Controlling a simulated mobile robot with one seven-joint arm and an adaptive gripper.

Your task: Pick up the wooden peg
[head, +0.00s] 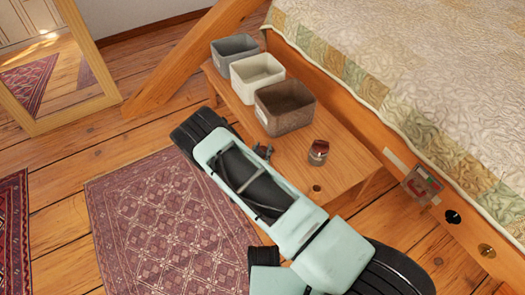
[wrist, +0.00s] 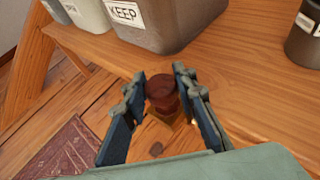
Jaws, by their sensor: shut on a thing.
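The wooden peg (wrist: 161,90) shows in the wrist view as a dark reddish-brown round top with a lighter, yellowish part below it. It sits between the two fingertips of my gripper (wrist: 160,80), which are shut on it. In the head view my gripper (head: 262,151) is at the left edge of the wooden bench, just below the brown basket, and the peg cannot be made out there. Whether the peg touches the bench or hangs clear of it, I cannot tell.
The bench (head: 345,165) holds a grey basket (head: 234,48), a cream basket (head: 257,76), a brown basket (head: 285,105) labelled KEEP in the wrist view, and a small can (head: 318,152). A bed (head: 420,80) stands at the right. A patterned rug (head: 165,220) lies left.

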